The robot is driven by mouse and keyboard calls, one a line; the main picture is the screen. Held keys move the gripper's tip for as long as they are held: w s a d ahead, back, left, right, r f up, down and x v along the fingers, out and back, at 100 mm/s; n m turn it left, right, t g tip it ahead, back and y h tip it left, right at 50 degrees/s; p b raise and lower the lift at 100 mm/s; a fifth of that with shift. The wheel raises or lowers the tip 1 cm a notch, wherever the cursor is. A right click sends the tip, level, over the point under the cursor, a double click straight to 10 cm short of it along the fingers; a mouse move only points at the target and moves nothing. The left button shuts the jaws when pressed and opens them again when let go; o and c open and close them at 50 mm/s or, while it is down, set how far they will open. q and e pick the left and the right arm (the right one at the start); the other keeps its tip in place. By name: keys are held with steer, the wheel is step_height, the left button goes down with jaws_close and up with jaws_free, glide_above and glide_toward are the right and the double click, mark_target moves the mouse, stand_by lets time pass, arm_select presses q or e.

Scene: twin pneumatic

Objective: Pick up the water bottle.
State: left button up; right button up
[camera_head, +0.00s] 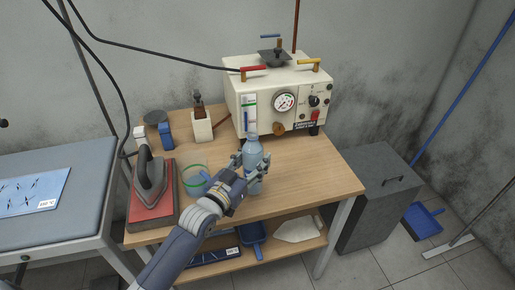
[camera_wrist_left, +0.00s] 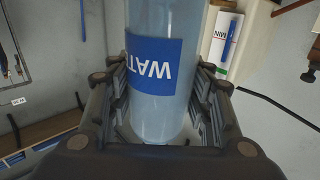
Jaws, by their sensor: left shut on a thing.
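The water bottle (camera_head: 252,155) is clear blue and stands upright on the wooden table, or very close above it; I cannot tell which. In the left wrist view the bottle (camera_wrist_left: 165,95) fills the middle, with a dark blue label reading "WAT". My left gripper (camera_head: 247,168) reaches it from the front left. Its fingers (camera_wrist_left: 165,110) lie on both sides of the bottle and are shut on it. The bottle's lower part is partly hidden by the gripper in the head view. My right gripper is not in view.
The wooden table (camera_head: 310,185) also holds a clear cup (camera_head: 194,180) left of my wrist, an iron (camera_head: 149,176) on a red pad, and a small brown bottle in a white holder (camera_head: 201,126). A cream machine (camera_head: 278,95) stands behind. The table's right front is clear.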

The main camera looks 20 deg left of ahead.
mark_target(252, 166)
arm_select(q)
steer(key=shift+d+r+p+v, duration=0.2)
steer(key=shift+p+v, duration=0.4)
steer(key=shift+v, duration=0.65)
steer(key=shift+d+r+p+v, duration=0.2)
steer(key=shift+p+v, duration=0.35)
steer(key=shift+v, duration=0.7)
steer(key=shift+d+r+p+v, duration=0.1)
steer(key=shift+d+p+v, duration=0.35)
steer(key=shift+v, duration=0.85)
steer(key=shift+s+a, duration=0.15)
steer(key=shift+s, duration=0.05)
steer(key=shift+r+p, duration=0.1)
steer(key=shift+p, duration=0.2)
